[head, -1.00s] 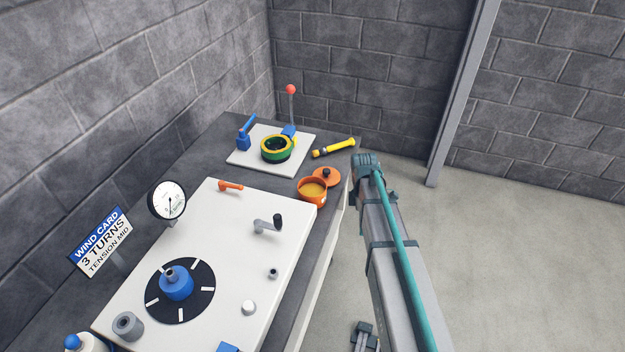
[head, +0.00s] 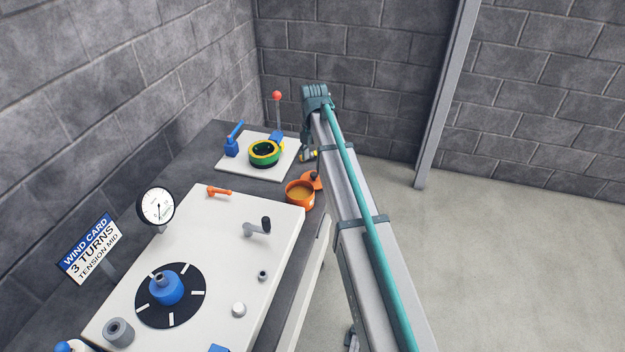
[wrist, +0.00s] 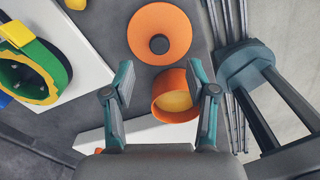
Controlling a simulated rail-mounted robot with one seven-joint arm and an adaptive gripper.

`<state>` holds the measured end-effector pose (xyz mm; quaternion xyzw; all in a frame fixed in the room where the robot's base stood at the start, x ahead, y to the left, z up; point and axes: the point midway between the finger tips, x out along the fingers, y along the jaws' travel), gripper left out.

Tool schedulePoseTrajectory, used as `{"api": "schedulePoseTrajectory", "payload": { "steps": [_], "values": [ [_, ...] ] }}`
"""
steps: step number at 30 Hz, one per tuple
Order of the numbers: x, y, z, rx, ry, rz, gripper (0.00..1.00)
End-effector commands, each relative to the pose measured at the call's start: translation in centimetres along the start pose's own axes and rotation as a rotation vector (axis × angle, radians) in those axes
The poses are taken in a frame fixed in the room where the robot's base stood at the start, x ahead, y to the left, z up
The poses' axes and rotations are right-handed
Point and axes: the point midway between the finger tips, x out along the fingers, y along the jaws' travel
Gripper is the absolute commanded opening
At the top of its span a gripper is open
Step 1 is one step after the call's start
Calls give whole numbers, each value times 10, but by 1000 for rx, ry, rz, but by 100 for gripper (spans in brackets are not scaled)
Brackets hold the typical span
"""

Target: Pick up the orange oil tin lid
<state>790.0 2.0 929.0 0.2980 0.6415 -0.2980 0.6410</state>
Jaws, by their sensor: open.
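The orange oil tin lid (wrist: 160,22) is a flat disc with a dark knob at its middle. In the wrist view it lies on the dark bench top, beyond the fingertips. In the head view the lid (head: 313,180) is partly hidden by my arm. The orange tin (wrist: 172,99), open with amber oil inside, stands beside the lid. It also shows in the head view (head: 299,194). My gripper (wrist: 162,82) is open and empty above the bench, its fingers on either side of the tin in the picture. Its fingers cannot be made out in the head view.
A green and yellow ring (head: 264,153) sits on a white plate (head: 232,168) left of the lid. A white panel (head: 205,255) with a crank (head: 258,228) fills the near bench.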

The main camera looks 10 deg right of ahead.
Motion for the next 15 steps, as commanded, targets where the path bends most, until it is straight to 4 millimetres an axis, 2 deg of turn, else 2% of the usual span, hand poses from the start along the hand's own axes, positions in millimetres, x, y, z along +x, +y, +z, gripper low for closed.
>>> {"api": "schedulePoseTrajectory", "payload": {
  "steps": [3,10,15],
  "values": [
    [14,0,0,1,0,-1,57],
    [25,0,1,2,0,0,57],
    [41,0,2,2,1,-1,57]
  ]
}}
